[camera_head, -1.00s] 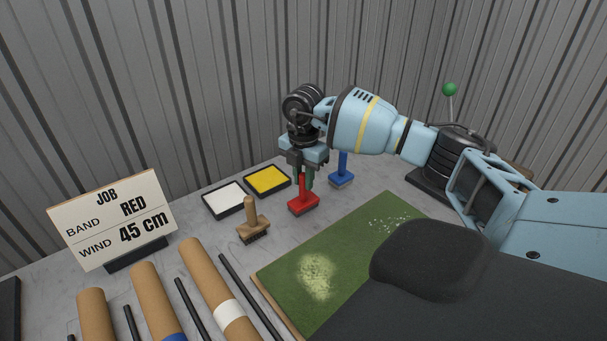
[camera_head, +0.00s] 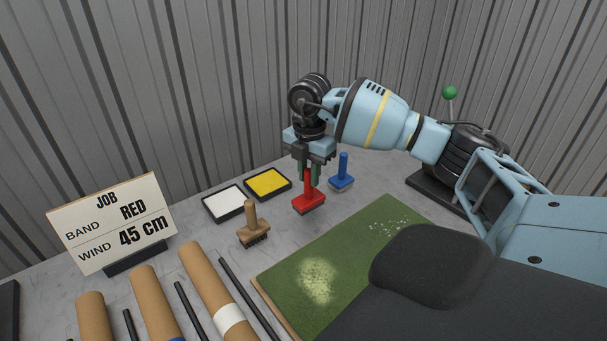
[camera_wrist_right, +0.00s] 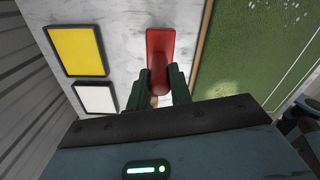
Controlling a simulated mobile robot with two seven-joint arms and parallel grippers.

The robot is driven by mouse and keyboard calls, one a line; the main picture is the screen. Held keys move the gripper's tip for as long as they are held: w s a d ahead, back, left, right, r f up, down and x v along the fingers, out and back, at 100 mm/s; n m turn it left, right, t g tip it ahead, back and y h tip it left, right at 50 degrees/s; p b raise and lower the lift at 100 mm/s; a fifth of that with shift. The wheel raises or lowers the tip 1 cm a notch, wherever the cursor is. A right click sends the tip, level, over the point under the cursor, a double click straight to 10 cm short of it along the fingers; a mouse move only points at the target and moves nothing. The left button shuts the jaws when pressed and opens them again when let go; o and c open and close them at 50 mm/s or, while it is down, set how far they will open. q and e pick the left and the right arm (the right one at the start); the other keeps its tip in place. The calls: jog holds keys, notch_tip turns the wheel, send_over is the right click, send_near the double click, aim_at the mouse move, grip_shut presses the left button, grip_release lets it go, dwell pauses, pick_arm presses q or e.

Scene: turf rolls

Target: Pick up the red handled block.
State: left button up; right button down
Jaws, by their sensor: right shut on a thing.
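The red handled block (camera_head: 309,204) is upright over the grey bench, with its handle up between the fingers of my right gripper (camera_head: 308,174). My right gripper is shut on that handle from above. In the right wrist view the red block (camera_wrist_right: 160,44) shows beyond the dark green fingers (camera_wrist_right: 163,84), which stand on either side of the handle. The block seems slightly above the bench, but the gap is hard to judge. My left gripper is in neither view.
A blue handled block (camera_head: 342,183) stands close on the right, a wooden handled block (camera_head: 252,236) on the left. Yellow (camera_head: 268,183) and white (camera_head: 224,202) trays lie behind. The green turf (camera_head: 350,247) lies in front. A sign (camera_head: 112,222) reads RED, 45 cm.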

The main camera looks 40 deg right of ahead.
jog(key=s+a+r, duration=0.1)
jog(key=s, duration=1.3)
jog(key=shift+a+r+b, duration=0.25)
jog(key=shift+a+b, duration=0.1)
jog(key=shift+a, duration=0.05)
jog(key=c, duration=1.9)
grip_release()
jog(key=shift+c, duration=1.2)
jog(key=shift+w, duration=0.15)
